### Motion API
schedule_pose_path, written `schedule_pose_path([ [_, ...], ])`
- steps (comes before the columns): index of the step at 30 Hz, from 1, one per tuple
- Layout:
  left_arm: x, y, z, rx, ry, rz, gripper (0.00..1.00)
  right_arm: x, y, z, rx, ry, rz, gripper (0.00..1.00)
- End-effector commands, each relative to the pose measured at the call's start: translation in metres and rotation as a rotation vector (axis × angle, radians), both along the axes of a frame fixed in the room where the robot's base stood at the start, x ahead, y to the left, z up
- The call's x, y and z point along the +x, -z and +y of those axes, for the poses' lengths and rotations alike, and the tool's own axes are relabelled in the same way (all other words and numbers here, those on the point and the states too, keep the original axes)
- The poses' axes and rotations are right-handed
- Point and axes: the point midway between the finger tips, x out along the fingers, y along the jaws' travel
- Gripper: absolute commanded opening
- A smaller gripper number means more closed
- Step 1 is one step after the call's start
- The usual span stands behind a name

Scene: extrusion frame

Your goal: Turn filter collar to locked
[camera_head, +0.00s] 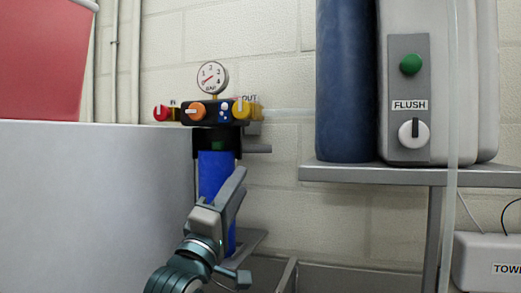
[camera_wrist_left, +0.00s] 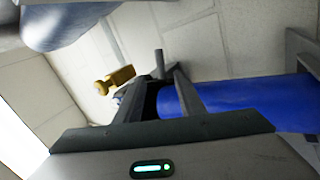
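The black filter collar (camera_head: 204,143) sits under the valve manifold (camera_head: 224,112), with a small green mark on its front. The blue filter housing (camera_head: 211,170) hangs below it. My left gripper (camera_head: 238,178) is in front of the housing, below the collar, and hides part of it. In the left wrist view the fingers (camera_wrist_left: 164,75) stand apart, with the dark collar (camera_wrist_left: 150,102) and the end of the blue housing (camera_wrist_left: 240,103) showing between and behind them. I cannot tell whether they touch. My right gripper is not in view.
A gauge (camera_head: 212,77) and red, orange and yellow knobs are above the collar. A grey panel (camera_head: 95,190) stands close on the left. A shelf (camera_head: 400,175) with a dark blue cylinder (camera_head: 345,80) and FLUSH unit (camera_head: 409,100) is to the right.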

Motion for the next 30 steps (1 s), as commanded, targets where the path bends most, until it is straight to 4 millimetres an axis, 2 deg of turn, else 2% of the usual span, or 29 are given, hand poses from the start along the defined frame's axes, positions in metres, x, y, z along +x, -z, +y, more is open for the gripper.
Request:
schedule_pose_path([
  [18,0.086,-0.059,-0.036,0.002,0.000,0.001,0.36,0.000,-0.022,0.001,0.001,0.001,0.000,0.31],
  [24,0.107,-0.071,-0.045,0.000,0.001,0.001,0.36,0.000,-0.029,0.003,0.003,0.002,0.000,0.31],
  [30,0.116,-0.076,-0.048,0.000,0.000,-0.001,0.36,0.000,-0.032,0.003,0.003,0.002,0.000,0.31],
])
